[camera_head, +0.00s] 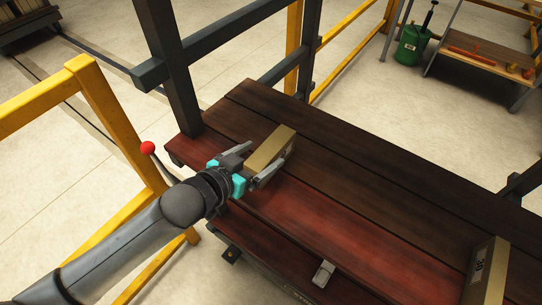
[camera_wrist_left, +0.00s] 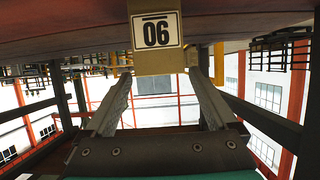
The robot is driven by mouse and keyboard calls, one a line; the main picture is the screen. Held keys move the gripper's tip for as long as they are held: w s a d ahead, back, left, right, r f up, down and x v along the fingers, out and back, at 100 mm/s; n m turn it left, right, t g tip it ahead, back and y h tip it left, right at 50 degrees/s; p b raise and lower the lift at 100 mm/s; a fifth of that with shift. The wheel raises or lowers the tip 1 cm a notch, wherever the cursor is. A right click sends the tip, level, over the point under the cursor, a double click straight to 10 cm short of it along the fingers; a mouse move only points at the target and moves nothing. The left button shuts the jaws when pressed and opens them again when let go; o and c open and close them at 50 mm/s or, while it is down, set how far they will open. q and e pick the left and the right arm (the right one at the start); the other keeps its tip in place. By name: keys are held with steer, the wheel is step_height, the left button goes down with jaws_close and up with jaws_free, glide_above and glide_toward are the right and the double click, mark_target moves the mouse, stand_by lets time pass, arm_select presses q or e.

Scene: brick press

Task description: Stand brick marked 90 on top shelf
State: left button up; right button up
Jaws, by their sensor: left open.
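The tan brick marked 90 (camera_head: 270,150) is on the far left part of the dark red plank surface (camera_head: 345,185). In the left wrist view the brick (camera_wrist_left: 157,62) shows its white label upside down. My left gripper (camera_head: 256,163) is open at the brick's near end. In the wrist view its two fingers (camera_wrist_left: 160,70) lie on either side of the brick, with a gap showing on each side. Whether the plank surface is the top shelf I cannot tell. My right gripper is not in view.
Another tan brick with a label (camera_head: 487,270) stands at the right. A dark post (camera_head: 172,65) rises by the surface's back left corner. A yellow rail (camera_head: 110,115) and a red-knobbed lever (camera_head: 148,148) are near my left arm. The middle planks are clear.

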mark_target(267, 150)
arm_select(q)
steer(key=shift+b+x, duration=0.6)
steer(key=shift+x, duration=1.95)
steer(key=c, duration=1.2)
steer(key=shift+w, duration=0.1)
steer(key=shift+c, duration=0.7)
steer(key=shift+r, duration=0.1)
